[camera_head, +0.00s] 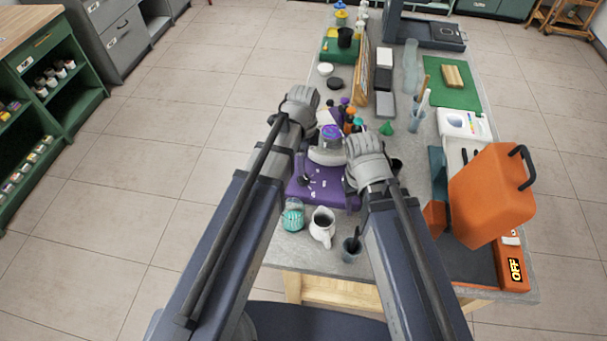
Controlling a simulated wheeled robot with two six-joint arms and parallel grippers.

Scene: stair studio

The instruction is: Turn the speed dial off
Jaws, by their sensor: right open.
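I cannot make out the speed dial with certainty. A purple device (325,188) stands on the grey table between my arms, partly hidden by them. My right gripper (362,147) is open, over the right side of the purple device. I cannot tell whether it touches it. My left gripper (301,97) is beyond the upper left of the purple device, and its jaws are not clear.
A teal patterned cup (293,215), a white pitcher (322,226) and a grey cup (351,249) stand near the front edge. Several small coloured bottles stand behind the purple device. A green mat (453,98) lies at the right. The floor left of the table is clear.

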